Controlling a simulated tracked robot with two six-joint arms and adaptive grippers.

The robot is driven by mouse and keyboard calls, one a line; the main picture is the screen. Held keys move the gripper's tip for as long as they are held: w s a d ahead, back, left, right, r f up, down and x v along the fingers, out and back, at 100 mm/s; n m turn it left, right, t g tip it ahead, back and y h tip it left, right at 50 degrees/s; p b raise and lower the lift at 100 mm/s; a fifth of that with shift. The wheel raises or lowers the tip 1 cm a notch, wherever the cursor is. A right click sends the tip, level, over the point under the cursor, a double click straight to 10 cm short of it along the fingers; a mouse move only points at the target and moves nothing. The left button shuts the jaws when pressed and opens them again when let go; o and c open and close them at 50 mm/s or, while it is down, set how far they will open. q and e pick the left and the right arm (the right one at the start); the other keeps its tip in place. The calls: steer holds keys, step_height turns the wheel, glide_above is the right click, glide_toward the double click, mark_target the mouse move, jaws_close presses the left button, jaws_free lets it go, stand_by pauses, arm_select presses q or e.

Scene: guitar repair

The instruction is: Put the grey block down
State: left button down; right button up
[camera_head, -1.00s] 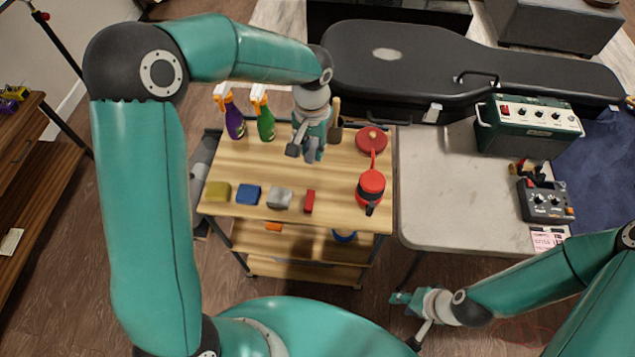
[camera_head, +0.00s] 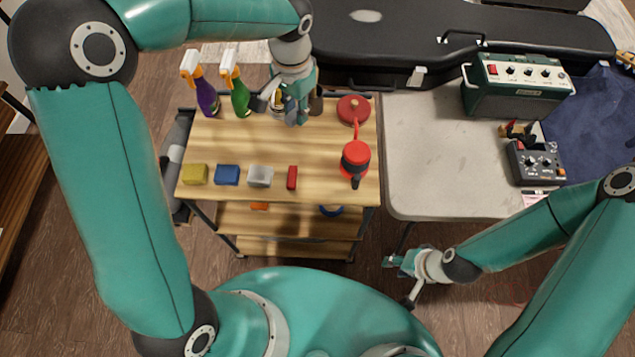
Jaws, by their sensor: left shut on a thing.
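The grey block (camera_head: 260,176) rests flat on the wooden cart top (camera_head: 225,143), near its front edge. It stands between a blue block (camera_head: 227,174) and a red block (camera_head: 292,177), and no gripper touches it. My left gripper (camera_head: 277,103) is over the back of the cart, well behind the grey block. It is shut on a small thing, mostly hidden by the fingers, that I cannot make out.
A yellow block (camera_head: 195,174) is at the left of the row. Spray bottles, purple (camera_head: 207,97) and green (camera_head: 240,98), stand at the back left. A red round thing (camera_head: 354,110) and a red-black thing (camera_head: 355,163) are at the right. The cart's middle is clear.

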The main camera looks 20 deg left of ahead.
mark_target(313, 179)
arm_select(q)
steer(key=s+d+r+m+b, duration=0.1)
steer(key=s+d+m+b, duration=0.5)
steer(key=m, duration=0.5)
steer(key=f, duration=0.6)
steer(key=w+f+b, duration=0.1)
steer(key=f, duration=0.5)
steer(key=a+f, duration=0.1)
steer(key=f, duration=0.5)
steer(key=shift+w+a+f+b, duration=0.1)
steer(key=shift+w+f+b, duration=0.15)
steer(key=shift+b, duration=0.1)
steer(key=c, duration=1)
jaws_free()
